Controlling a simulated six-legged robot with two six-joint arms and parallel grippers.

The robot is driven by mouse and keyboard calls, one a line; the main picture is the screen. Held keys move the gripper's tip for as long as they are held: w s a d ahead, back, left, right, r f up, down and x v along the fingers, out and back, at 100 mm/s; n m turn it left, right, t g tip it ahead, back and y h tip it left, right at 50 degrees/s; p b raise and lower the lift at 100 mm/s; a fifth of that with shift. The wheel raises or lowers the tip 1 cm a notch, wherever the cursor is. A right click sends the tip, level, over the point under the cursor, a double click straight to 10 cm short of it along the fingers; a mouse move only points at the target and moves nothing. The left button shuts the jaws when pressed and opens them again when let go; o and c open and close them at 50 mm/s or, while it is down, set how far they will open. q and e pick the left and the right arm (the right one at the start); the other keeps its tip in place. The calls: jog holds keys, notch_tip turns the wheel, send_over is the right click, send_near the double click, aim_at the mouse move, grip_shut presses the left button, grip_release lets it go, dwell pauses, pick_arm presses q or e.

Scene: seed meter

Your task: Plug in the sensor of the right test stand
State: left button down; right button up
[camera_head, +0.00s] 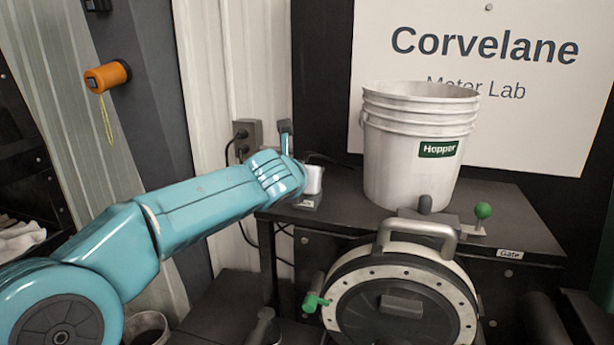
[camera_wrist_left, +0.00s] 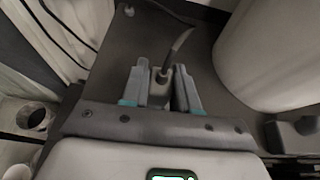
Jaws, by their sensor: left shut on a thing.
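My left gripper (camera_wrist_left: 160,82) is shut on a grey cable plug (camera_wrist_left: 159,88), with one finger on each side of it. A dark cable (camera_wrist_left: 183,42) runs up from the plug over the dark tabletop. In the head view my left gripper (camera_head: 312,181) is at the left end of the table, left of the hopper bucket. The fingertips and plug are hidden there behind my wrist. A matching socket is not clearly visible in either view. My right gripper is not in view.
The white hopper bucket (camera_head: 415,150) stands on the dark table (camera_head: 520,225). Below it is a round seed meter (camera_head: 400,295) with a handle; a green-knobbed gate lever (camera_head: 482,212) is at right. A wall outlet (camera_head: 247,138) with cords is behind. An orange reel (camera_head: 107,76) hangs at left.

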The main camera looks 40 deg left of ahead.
pick_arm(q)
jog(key=shift+f, duration=0.15)
jog(key=c, duration=0.8)
grip_release()
jog(key=shift+s, duration=0.1)
jog(key=v, duration=1.6)
jog(key=shift+s, duration=0.1)
jog(key=shift+s, duration=0.1)
